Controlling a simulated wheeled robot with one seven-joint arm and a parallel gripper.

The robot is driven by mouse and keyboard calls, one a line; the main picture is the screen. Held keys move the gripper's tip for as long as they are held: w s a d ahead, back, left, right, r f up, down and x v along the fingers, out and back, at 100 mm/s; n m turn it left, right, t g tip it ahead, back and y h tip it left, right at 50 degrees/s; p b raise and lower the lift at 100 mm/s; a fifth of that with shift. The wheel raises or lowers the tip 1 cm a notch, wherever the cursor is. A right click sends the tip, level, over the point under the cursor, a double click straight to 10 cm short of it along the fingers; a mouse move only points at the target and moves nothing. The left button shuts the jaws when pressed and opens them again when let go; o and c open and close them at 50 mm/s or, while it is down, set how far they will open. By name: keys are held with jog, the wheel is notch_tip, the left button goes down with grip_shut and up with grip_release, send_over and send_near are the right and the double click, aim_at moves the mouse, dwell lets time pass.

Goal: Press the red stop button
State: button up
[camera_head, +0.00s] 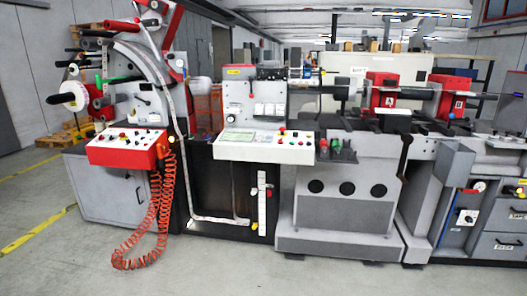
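The label rewinder stands across the middle of the view. A white control panel (240,152) juts from its centre. A small red button (282,130) sits near the back right of that panel, beside other small coloured controls. A red control panel (122,154) on the left also carries several small buttons, too small to tell apart. I cannot tell from the picture which control is the stop button. My gripper is not in view.
A coiled orange hose (164,210) hangs from the red panel down to the floor. A grey machine block (340,205) stands at the right of the centre. The grey floor (200,270) in front is clear. Yellow floor lines (35,232) run at the left.

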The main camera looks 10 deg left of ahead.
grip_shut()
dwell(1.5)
